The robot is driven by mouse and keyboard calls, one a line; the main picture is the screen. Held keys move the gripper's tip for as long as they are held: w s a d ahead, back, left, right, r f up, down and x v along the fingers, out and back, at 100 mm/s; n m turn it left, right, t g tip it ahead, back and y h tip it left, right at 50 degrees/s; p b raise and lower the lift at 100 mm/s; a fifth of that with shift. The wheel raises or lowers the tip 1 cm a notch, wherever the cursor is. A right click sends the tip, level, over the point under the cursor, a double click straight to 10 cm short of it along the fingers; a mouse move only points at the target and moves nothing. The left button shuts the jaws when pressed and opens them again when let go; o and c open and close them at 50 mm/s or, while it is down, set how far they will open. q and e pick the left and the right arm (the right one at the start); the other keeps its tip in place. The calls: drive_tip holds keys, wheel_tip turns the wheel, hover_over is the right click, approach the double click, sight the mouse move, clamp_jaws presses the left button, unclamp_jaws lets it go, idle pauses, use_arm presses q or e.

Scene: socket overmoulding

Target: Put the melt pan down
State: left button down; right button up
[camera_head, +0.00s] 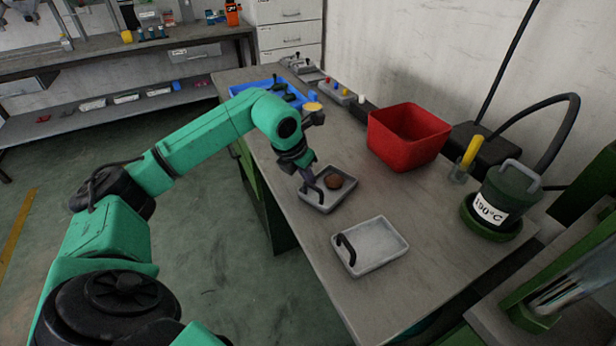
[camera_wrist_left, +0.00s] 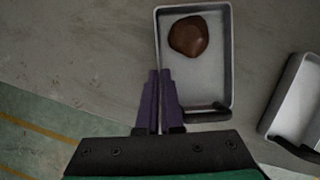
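The melt pan, a shallow grey tray (camera_head: 343,202) with a dark arched handle and a rounded brown lump (camera_head: 335,181) in it, is level at the bench top; I cannot tell whether it touches. In the left wrist view the pan (camera_wrist_left: 218,75) fills the upper middle, with the lump (camera_wrist_left: 188,36) at its far end. My left gripper (camera_head: 308,182) comes down at the pan's left side. In the left wrist view its purple fingers (camera_wrist_left: 159,100) are nearly together, with the pan's side wall seemingly between them, beside the handle. My right gripper is not in view.
A second, empty grey pan (camera_head: 378,243) with a dark handle lies nearer on the bench. A red bin (camera_head: 408,137), a green pot marked 190°C (camera_head: 505,195) and a blue tray (camera_head: 262,86) with parts stand farther off. Bare bench (camera_head: 420,285) shows around the pans.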

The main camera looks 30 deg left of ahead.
use_arm(q)
drive_tip(key=c, duration=1.4)
unclamp_jaws()
drive_tip(key=shift+f, duration=0.1)
drive_tip(key=o, duration=0.3)
drive_tip(key=shift+r, duration=0.25)
drive_tip(key=v, duration=1.2)
drive_tip(key=shift+f, duration=0.1)
